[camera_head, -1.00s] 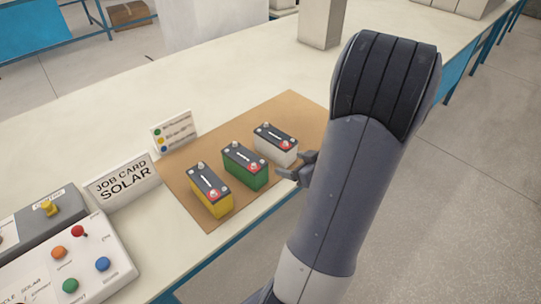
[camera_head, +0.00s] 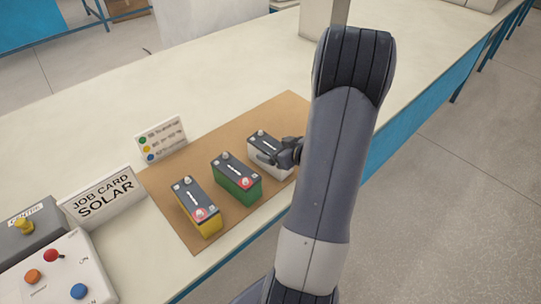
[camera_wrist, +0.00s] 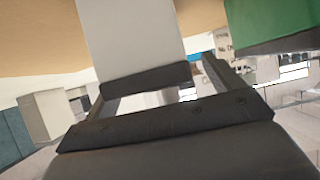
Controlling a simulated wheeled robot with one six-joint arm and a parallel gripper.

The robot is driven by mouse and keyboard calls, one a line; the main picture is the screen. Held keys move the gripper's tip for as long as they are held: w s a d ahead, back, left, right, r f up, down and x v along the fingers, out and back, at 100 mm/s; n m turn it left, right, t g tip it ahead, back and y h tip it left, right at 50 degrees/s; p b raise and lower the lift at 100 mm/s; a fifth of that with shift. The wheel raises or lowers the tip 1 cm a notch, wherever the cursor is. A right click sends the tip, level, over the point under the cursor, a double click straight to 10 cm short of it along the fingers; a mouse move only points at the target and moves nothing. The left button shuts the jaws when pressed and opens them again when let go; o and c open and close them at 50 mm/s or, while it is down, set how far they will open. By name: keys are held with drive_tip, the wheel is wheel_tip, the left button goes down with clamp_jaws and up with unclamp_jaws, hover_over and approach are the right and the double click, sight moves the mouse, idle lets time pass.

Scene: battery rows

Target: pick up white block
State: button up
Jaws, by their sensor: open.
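The white block (camera_head: 267,167) is a white battery with a dark top, at the right end of a row of three on a brown mat (camera_head: 225,133). In the wrist view the block's plain white side (camera_wrist: 130,35) rises just beyond the dark jaws (camera_wrist: 160,98). Whether the fingers touch it, I cannot tell. The block stands upright on the mat.
The green battery (camera_head: 236,185) stands just left of the white one, and the yellow battery (camera_head: 193,209) further left. The table behind the mat is clear.

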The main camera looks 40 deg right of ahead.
drive_tip(key=shift+w+f, duration=0.15)
drive_tip(key=shift+w, duration=0.1)
drive_tip(key=shift+c, duration=0.5)
clamp_jaws()
idle(0.5)
